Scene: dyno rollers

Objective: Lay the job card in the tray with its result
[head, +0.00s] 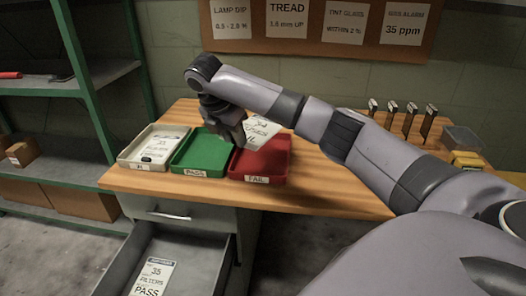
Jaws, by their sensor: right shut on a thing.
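My right gripper (238,136) reaches in from the right and is shut on a white job card (262,130). The card is tilted above the back left part of the red tray, with its printed text partly covered by the gripper. I cannot tell whether it touches the tray. The red tray (273,164) is labelled FAIL and looks empty where it shows. The green tray (203,158) beside it is labelled PASS and looks empty. A cream tray (128,158) at the left holds another white card (166,139) with a small dark thing on it. My left gripper is not in view.
The trays stand on a wooden bench (330,190). Below, an open grey drawer (206,262) holds a card reading PASS (152,277). Green shelving (92,85) is left.

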